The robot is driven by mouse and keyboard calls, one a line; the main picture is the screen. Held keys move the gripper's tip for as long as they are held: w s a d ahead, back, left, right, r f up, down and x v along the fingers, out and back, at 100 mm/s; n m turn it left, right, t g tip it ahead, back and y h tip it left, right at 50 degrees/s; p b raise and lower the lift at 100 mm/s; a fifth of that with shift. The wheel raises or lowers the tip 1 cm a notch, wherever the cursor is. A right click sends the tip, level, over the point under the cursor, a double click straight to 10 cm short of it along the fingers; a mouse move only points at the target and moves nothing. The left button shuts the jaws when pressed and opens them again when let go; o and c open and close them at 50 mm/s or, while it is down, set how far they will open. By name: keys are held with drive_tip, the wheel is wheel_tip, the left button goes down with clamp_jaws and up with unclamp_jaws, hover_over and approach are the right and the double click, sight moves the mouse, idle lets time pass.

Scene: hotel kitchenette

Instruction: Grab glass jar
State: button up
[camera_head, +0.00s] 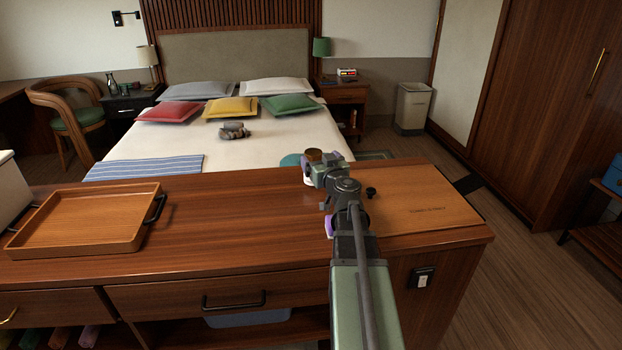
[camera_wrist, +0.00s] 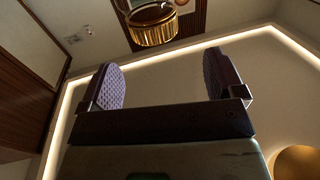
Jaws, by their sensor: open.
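An amber-brown, ribbed glass jar (camera_wrist: 155,32) shows at the top of the wrist view, beyond my fingertips and roughly midway between them. A brown round piece that looks like the same jar (camera_head: 313,154) shows in the head view, just beyond the end of my arm. My gripper (camera_wrist: 164,72) is open, with two purple ridged pads wide apart and nothing between them. In the head view my gripper (camera_head: 308,172) is over the counter's far edge, partly hidden by my wrist.
The wooden counter (camera_head: 240,225) carries a wooden tray (camera_head: 85,222) with black handles at left and a cutting board (camera_head: 425,200) at right. A small dark knob-like thing (camera_head: 371,192) shows beside my arm. The bed (camera_head: 270,155) stands behind. The counter's middle is clear.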

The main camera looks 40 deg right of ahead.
sight(314, 152)
drive_tip(key=x, duration=0.7)
drive_tip(key=shift+s+d+f+b, duration=0.1)
drive_tip(key=shift+d+f+b, duration=0.15)
drive_tip(key=shift+f+b, duration=0.15)
drive_tip(key=shift+a, duration=0.1)
drive_tip(key=c, duration=1.4)
drive_tip(key=shift+r, duration=0.1)
